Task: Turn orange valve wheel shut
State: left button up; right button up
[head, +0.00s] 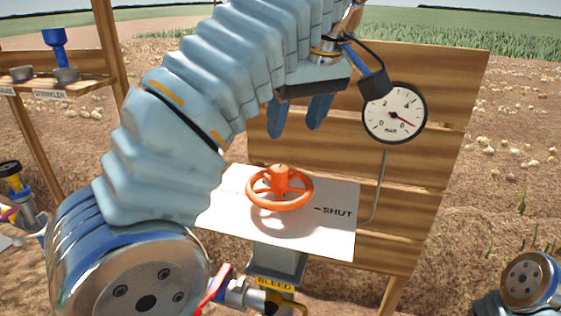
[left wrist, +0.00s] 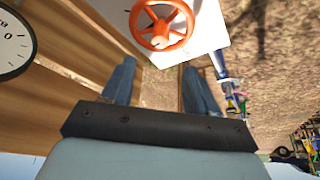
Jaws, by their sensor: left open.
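The orange valve wheel (head: 280,188) sits level above a white plate (head: 335,235) with a dash and the word SHUT at its right. The wheel also shows at the top of the left wrist view (left wrist: 161,24). My left gripper (head: 300,128) is open and empty, above and behind the wheel and apart from it. In the left wrist view its two blue fingers (left wrist: 155,75) stand apart with a gap between them. My right gripper is not in view; part of my right arm shows at the lower right.
A round gauge marked in bar (head: 394,113) hangs on the wooden board (head: 440,140) right of the gripper, its red needle pointing lower right. A BLEED label (head: 276,284) and a red-handled valve (head: 214,290) are below the plate. A wooden shelf (head: 60,88) stands at the left.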

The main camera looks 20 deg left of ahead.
aim_at(281, 169)
pick_arm(q)
jog(key=b+x, duration=0.5)
jog(key=x, duration=0.8)
jog(key=shift+w+a+f, duration=0.1)
jog(key=shift+f, duration=0.15)
jog(key=shift+c, duration=0.3)
jog(key=c, duration=1)
